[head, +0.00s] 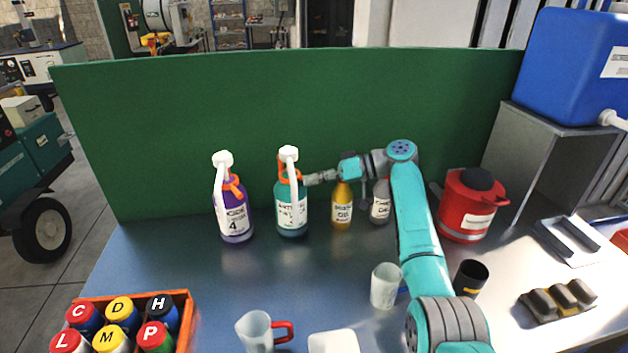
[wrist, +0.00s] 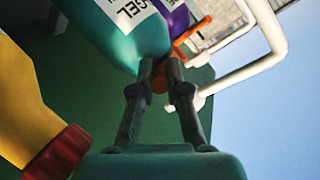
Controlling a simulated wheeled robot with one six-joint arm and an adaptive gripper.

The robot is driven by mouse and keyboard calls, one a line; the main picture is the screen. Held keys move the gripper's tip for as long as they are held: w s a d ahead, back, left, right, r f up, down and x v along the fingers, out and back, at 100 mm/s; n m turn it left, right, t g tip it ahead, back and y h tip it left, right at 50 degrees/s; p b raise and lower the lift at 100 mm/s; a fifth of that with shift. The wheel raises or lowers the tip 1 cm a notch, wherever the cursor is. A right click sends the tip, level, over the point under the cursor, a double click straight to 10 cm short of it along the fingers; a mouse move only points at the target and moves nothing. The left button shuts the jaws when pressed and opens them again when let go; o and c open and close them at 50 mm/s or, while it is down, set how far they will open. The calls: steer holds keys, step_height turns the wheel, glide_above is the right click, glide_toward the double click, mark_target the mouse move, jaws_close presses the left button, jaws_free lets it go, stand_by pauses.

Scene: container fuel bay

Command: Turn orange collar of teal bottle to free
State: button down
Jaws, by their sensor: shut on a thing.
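The teal bottle (head: 291,217) stands upright on the bench near the green back panel, with a white pump head and spout tube. Its orange collar (head: 282,163) sits at the neck, partly hidden by the white tube. My gripper (head: 308,180) reaches in from the right at neck height. In the wrist view, the teal bottle (wrist: 128,32) fills the upper middle and appears tilted by the camera's angle. My gripper's fingertips (wrist: 160,77) are closed around an orange part at the bottle's neck. The fingers hide much of the grip.
A purple bottle (head: 235,222) with an orange collar stands to the left. A yellow oil bottle (head: 341,213) and a pale bottle (head: 380,210) stand close on the right, under my arm. A red canister (head: 464,215) is farther right. Cups and a crate of capped bottles (head: 188,310) are in front.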

steer(key=shift+f, duration=0.1)
steer(key=c, duration=1.2)
jaws_free()
steer(key=shift+d, duration=0.1)
steer(key=v, duration=1.2)
